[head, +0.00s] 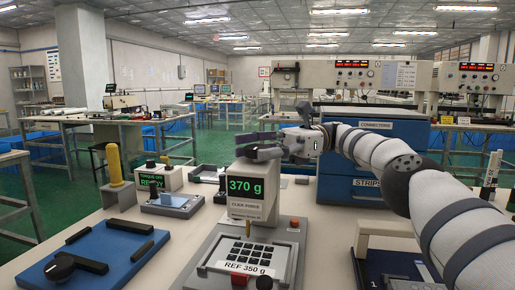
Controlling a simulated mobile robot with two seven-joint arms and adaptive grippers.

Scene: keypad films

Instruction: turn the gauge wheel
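The gauge (247,190) is a light box with a green readout of 370 g and the label CLICK FORCE. It stands behind a grey fixture (205,262) that holds a dark keypad film (248,258) and a plate reading REF 350 g. My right gripper (248,146) lies across the top of the gauge, its arm coming in from the right. Its dark fingers cover the gauge's top, and I cannot make out the wheel or whether the fingers are closed on it. My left gripper is not in view.
A blue fixture with a black knob (61,267) lies at the left. A yellow-handled tool (114,162) and a box reading TORQUE OK READY (154,178) stand behind it. Blue drawers (370,140) marked CONNECTORS and STRIPS stand behind my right arm.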

